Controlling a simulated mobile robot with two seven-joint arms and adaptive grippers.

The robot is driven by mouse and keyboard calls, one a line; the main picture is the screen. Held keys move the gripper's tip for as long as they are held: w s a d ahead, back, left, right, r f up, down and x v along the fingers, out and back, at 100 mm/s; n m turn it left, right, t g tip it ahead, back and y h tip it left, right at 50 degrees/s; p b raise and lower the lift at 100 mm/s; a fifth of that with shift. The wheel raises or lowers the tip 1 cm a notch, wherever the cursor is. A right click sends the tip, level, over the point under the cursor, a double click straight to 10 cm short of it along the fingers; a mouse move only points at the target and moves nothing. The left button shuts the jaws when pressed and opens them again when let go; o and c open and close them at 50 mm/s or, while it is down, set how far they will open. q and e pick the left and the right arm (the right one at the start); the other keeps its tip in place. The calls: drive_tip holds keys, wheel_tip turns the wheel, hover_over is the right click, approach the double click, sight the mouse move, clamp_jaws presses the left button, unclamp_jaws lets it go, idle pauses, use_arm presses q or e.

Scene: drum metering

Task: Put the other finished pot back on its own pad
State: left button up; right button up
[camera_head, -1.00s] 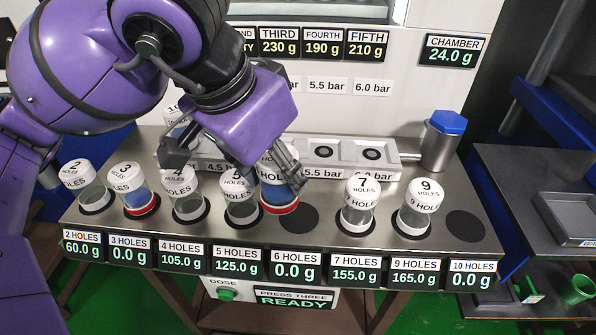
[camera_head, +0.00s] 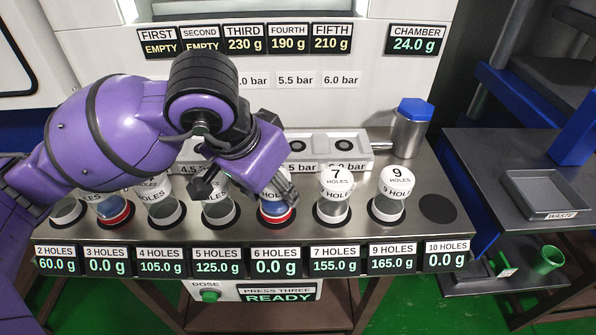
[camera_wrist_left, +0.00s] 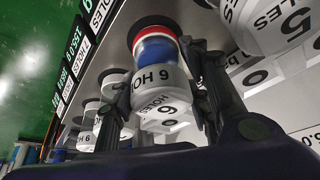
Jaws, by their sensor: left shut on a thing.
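My left gripper (camera_head: 262,192) is shut on the pot marked 6 HOLES (camera_head: 274,212), which has a white cap, blue contents and a red ring at its foot. The pot is upright at the round dark pad of the 6 HOLES place. In the left wrist view the pot (camera_wrist_left: 157,52) is between the fingers, with the dark pad (camera_wrist_left: 150,22) right at its base. I cannot tell whether it touches the pad. The 6 HOLES display (camera_head: 295,268) reads 0.0 g. My right gripper is not in view.
A similar blue pot with a red ring (camera_head: 113,212) stands at 3 HOLES. Pots 5 (camera_head: 219,212), 7 (camera_head: 335,195) and 9 (camera_head: 394,194) stand close by in the row. The 10 HOLES pad (camera_head: 437,208) is bare. A waste tray (camera_head: 545,194) is at the right.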

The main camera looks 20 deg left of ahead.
use_arm(q)
drive_tip(key=shift+f, duration=0.3)
drive_tip(key=o, duration=1.4)
drive_tip(key=shift+r, duration=0.1)
drive_tip(key=shift+r, duration=0.1)
drive_tip(key=shift+r, duration=0.3)
drive_tip(key=v, duration=1.1)
drive_tip(key=shift+s+r+p, duration=0.2)
drive_tip(key=shift+r+p, duration=0.1)
